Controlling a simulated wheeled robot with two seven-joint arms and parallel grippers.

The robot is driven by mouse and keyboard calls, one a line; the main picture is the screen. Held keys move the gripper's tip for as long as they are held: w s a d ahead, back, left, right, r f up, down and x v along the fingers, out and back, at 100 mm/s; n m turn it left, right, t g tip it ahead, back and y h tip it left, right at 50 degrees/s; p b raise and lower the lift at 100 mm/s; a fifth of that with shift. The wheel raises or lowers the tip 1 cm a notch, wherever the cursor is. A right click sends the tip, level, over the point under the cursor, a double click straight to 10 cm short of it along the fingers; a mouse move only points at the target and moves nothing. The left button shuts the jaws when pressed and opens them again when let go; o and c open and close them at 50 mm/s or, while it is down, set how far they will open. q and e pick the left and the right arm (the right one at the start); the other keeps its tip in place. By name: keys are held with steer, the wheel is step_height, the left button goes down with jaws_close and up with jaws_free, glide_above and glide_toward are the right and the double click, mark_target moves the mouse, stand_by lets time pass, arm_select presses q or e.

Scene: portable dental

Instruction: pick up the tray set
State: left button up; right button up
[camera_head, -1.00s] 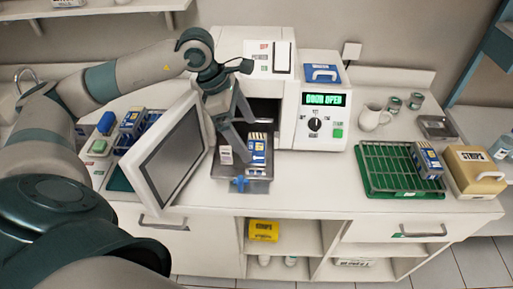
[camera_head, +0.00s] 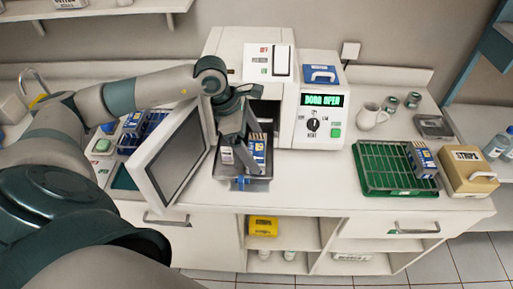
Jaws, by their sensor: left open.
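The tray set is a metal tray (camera_head: 262,184) holding a blue-and-white pack (camera_head: 257,152). It lies in front of the open mouth of the white machine (camera_head: 318,95), whose display reads DOOR OPEN. A blue piece (camera_head: 241,182) shows at the tray's front edge. My left gripper (camera_head: 240,168) is open and points down over the left part of the tray, beside the pack. It hides part of the tray, and I cannot tell whether its fingers touch it. My right gripper is not in view.
The machine's open door (camera_head: 170,160) stands out just left of the gripper. A green rack (camera_head: 385,168) on the right holds another blue pack (camera_head: 421,160). The counter between tray and rack is clear.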

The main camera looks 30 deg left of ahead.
arm_select(q)
steer(key=shift+x, duration=1)
steer(key=c, duration=0.9)
steer(key=shift+o, duration=0.2)
steer(key=shift+r+p, duration=0.1)
steer(key=shift+p, duration=0.2)
steer(key=shift+r, duration=0.65)
step_height(320, 180, up, 3)
steer(key=shift+f+p, duration=0.25)
steer(key=shift+p, duration=0.35)
steer(key=s+d+r+p, duration=0.1)
steer(key=d+r+p, duration=0.2)
steer(key=d+r, duration=0.4)
steer(key=d, duration=0.4)
steer(key=shift+s+d, duration=0.3)
